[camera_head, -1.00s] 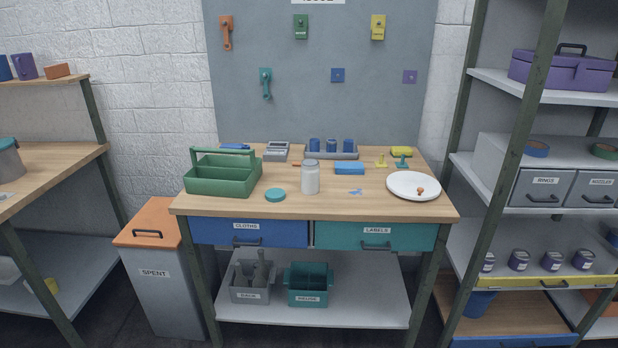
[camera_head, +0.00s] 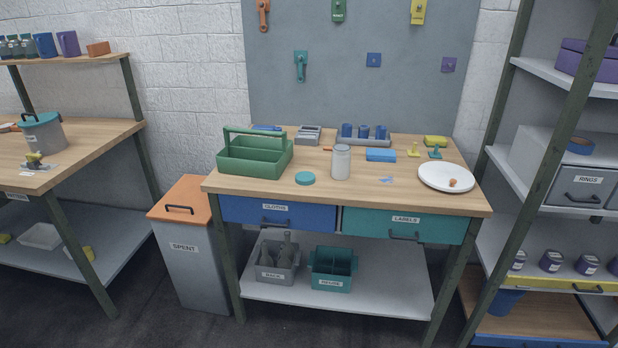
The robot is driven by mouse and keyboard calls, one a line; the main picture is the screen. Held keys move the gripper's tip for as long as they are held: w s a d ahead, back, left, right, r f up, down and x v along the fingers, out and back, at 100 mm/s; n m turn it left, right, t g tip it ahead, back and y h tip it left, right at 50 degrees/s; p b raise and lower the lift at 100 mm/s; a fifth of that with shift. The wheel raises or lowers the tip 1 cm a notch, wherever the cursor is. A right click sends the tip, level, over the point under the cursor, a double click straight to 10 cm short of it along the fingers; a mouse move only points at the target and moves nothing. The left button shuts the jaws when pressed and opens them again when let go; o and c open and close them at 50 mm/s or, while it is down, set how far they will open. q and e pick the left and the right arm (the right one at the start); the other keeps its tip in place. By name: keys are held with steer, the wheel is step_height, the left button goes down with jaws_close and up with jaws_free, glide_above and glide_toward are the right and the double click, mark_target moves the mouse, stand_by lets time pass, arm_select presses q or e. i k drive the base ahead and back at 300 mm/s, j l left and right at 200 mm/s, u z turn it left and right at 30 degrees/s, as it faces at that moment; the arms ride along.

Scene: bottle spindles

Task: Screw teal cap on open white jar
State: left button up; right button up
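The open white jar (camera_head: 341,162) stands upright near the middle of the wooden workbench (camera_head: 400,196). The teal cap (camera_head: 305,178) lies flat on the bench, to the left of the jar and apart from it, close to the front edge. Neither of my grippers shows in the head view.
A green tote (camera_head: 255,157) stands left of the cap. A white plate (camera_head: 447,177) with a small orange item lies at the right. A blue block (camera_head: 381,155) sits behind the jar's right. An orange-topped bin (camera_head: 183,245) stands left of the bench. A shelf rack stands at the right.

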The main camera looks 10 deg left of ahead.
mark_target(341, 160)
steer(key=j+z, duration=0.1)
steer(key=z, duration=0.25)
steer(key=i+j+z, duration=0.15)
steer(key=z, duration=0.2)
steer(key=j+z, duration=0.1)
steer(key=z, duration=0.25)
steer(key=i+j+z, duration=0.15)
steer(key=j+z, duration=0.15)
steer(key=j, duration=0.7)
steer(key=j+z, duration=0.3)
steer(key=j, duration=1.15)
steer(key=i, duration=0.05)
